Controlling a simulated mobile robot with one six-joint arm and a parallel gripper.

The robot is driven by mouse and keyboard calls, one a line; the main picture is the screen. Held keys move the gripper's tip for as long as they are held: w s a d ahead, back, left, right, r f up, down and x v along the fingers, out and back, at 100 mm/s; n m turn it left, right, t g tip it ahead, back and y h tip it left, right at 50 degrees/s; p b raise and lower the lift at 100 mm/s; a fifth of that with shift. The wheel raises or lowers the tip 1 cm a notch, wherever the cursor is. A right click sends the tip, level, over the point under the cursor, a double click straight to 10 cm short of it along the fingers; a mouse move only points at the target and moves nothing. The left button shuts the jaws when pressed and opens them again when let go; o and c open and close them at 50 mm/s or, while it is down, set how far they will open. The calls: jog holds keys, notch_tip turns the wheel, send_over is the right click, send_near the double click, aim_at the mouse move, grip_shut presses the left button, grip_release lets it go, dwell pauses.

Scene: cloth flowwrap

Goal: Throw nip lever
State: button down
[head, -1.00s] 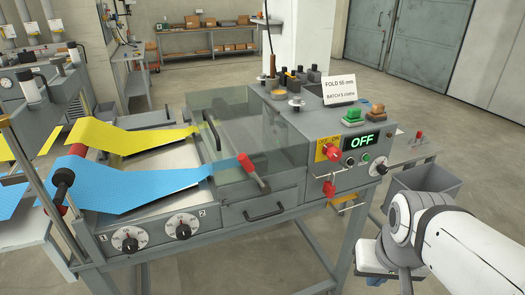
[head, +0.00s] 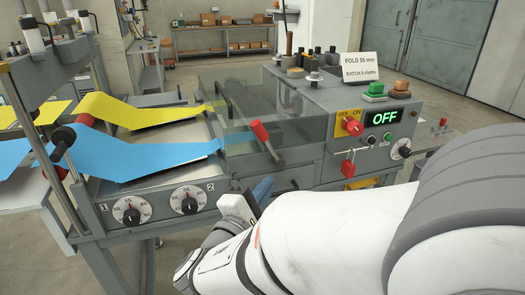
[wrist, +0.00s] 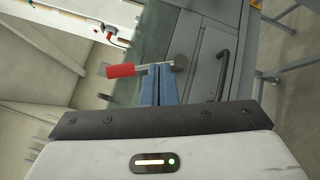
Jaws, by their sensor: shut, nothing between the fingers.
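The nip lever (head: 266,142) has a red grip and a grey shaft on the front of the machine. Its grip (head: 260,132) tilts up and to the left of the pivot. The lever also shows in the wrist view (wrist: 121,70), lying across just beyond the fingertips. My gripper (wrist: 159,68) is shut and empty, its blue fingers pointing at the shaft near the pivot. Whether they touch it I cannot tell. In the head view a blue finger (head: 262,189) shows below the lever; my arm hides part of the machine's lower front.
Yellow (head: 130,110) and blue (head: 125,158) cloth webs run into a clear guard (head: 240,95). The display (head: 384,117) reads OFF beside a red switch (head: 354,127). Two dials (head: 131,210) sit at lower left. A drawer handle (wrist: 222,72) is right of my fingers.

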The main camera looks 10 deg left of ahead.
aim_at(267, 143)
jog(key=s+a+n+t+y, duration=0.2)
jog(key=a+y, duration=0.3)
jog(key=a, duration=0.3)
jog(key=shift+s+r+n, duration=0.2)
jog(key=shift+s+n, duration=0.4)
jog(key=shift+s, duration=0.1)
jog(key=shift+d+r+p+x, duration=0.25)
jog(key=shift+d+x, duration=0.2)
jog(key=shift+x, duration=1.7)
jog(key=shift+d+r+p+x, duration=0.25)
jog(key=shift+d+x, duration=0.15)
jog(key=shift+x, duration=1.75)
jog(key=shift+d+r+p+x, duration=0.25)
jog(key=shift+d+x, duration=0.2)
jog(key=shift+x, duration=1.7)
jog(key=shift+s, duration=0.25)
